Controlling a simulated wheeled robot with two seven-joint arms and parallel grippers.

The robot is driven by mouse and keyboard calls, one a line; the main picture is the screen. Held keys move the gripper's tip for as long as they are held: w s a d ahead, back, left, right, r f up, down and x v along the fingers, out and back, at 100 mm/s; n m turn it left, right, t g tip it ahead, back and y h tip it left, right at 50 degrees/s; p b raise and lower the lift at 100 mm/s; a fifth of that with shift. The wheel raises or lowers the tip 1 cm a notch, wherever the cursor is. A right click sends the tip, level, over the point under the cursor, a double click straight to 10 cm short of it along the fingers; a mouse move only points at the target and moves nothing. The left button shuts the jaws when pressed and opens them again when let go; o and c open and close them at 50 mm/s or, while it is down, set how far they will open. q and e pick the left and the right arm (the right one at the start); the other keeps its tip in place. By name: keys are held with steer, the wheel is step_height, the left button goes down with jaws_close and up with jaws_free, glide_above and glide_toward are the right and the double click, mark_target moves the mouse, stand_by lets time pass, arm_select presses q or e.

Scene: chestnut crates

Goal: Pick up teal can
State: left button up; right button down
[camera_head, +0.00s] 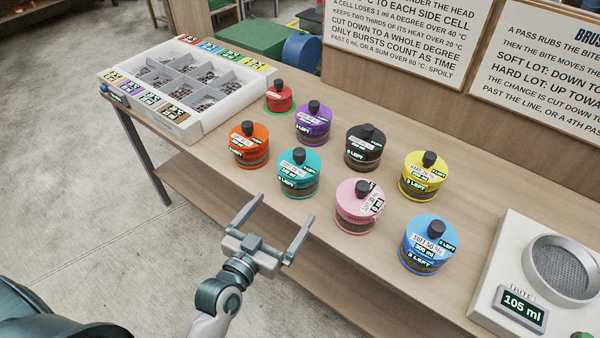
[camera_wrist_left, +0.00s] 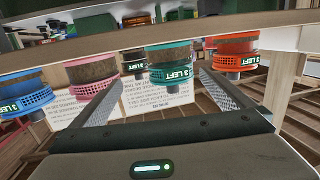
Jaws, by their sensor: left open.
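The teal can (camera_head: 299,182) stands upright on the wooden table, in the front row between the orange can (camera_head: 249,152) and the pink can (camera_head: 359,212). It has a black knob and a white label. My left gripper (camera_head: 283,210) is open and empty, at the table's front edge, short of the teal can, with its fingers pointing towards it. In the left wrist view, which looks upside down, the teal can (camera_wrist_left: 169,62) shows beyond and between the two fingers, apart from them. My right gripper is not in view.
A white compartment crate (camera_head: 205,122) is at left. A white device with a round mesh (camera_head: 508,255) is at right.

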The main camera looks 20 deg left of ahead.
mark_target(298, 170)
arm_select(q)
steer(key=shift+w+a+r+n+t+y, duration=0.3)
steer(key=shift+w+a+r+t+y, duration=0.2)
steer(key=shift+r, duration=0.25)
steer(key=shift+a, duration=0.1)
steer(key=shift+w, duration=0.1)
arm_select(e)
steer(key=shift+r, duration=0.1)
arm_select(q)
steer(key=w+p, duration=0.1)
steer(key=w, duration=0.2)
steer(key=w+d+p, duration=0.1)
steer(key=w, duration=0.7)
steer(key=shift+w+d+p, duration=0.25)
steer(key=shift+p, duration=0.15)
steer(key=shift+w, duration=0.2)
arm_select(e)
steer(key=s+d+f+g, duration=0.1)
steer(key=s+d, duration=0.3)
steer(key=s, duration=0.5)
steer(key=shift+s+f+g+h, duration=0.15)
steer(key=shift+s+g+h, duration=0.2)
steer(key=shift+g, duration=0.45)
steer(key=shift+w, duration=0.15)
arm_select(q)
steer(key=shift+w, duration=0.1)
